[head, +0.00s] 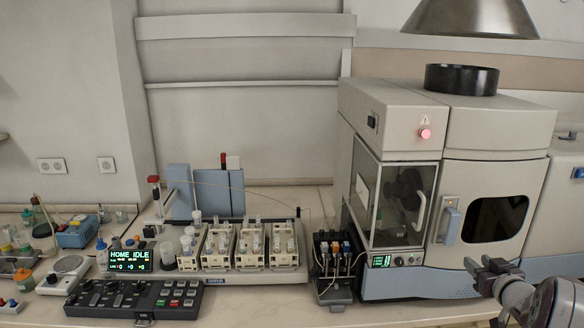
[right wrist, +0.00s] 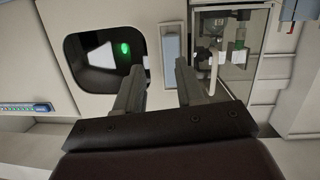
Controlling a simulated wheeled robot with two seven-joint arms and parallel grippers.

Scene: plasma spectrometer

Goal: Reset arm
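My right gripper (head: 488,270) comes in at the lower right of the head view, in front of the spectrometer (head: 400,130). In the right wrist view its two fingers (right wrist: 158,85) stand apart with nothing between them, so it is open and empty. They point toward the spectrometer's front, with the dark window (right wrist: 103,62) behind the left finger and the glazed compartment (right wrist: 228,40) behind the right. The gripper looks apart from the machine. My left gripper is not in view.
An autosampler with racks of vials (head: 240,248) stands mid-bench. Its display (head: 130,261) reads HOME IDLE, above a keypad (head: 135,299). A small pump unit (head: 332,258) stands left of the spectrometer. Bottles and small tools crowd the left bench. A dark-rimmed hood (head: 470,18) hangs above.

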